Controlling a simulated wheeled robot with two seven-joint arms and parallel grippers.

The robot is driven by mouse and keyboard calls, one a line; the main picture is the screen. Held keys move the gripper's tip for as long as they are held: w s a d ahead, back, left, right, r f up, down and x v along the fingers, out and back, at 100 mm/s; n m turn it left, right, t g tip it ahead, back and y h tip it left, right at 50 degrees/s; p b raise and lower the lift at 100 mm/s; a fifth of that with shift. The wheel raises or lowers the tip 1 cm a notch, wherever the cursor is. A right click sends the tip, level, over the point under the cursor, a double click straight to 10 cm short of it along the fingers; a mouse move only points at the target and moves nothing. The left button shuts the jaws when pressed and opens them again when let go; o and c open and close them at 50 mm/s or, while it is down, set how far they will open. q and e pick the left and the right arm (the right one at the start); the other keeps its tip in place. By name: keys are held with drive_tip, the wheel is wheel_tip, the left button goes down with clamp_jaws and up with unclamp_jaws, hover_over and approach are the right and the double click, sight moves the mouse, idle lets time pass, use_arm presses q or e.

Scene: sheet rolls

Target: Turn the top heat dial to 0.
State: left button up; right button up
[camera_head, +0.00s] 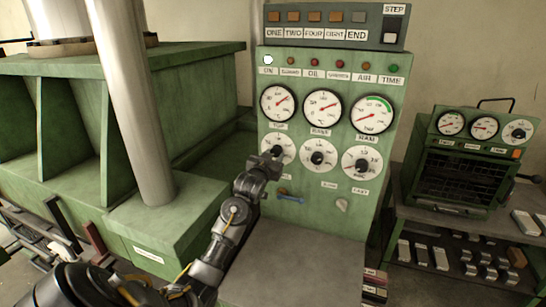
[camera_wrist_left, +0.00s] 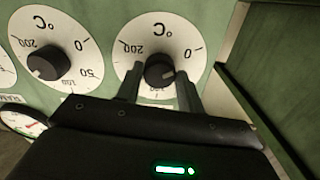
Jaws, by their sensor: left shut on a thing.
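The top heat dial (camera_head: 284,145) is the left of three white dials in the row below the gauges on the green panel. Its face is partly behind my left gripper (camera_head: 270,162). In the left wrist view, upside down, the dial face (camera_wrist_left: 136,48) shows 200, °C and 0. Its dark knob (camera_wrist_left: 159,71) sits between the two fingers of my left gripper (camera_wrist_left: 160,84), which is shut on it. I cannot clearly read where the knob points. My right gripper is not in view.
The middle dial (camera_head: 317,154) and right dial (camera_head: 362,161) are close by on the panel. A blue lever (camera_head: 290,198) sits just below the gripper. A grey shelf (camera_head: 290,265) juts out under the panel. A steel column (camera_head: 132,100) stands at left.

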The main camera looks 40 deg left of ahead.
use_arm(q)
drive_tip(key=o, duration=1)
drive_tip(key=shift+s+d+f, duration=0.1)
drive_tip(key=shift+s+f, duration=0.05)
drive_tip(key=shift+s, duration=0.15)
drive_tip(key=shift+b+v, duration=1.85)
drive_tip(key=shift+v, duration=3.3)
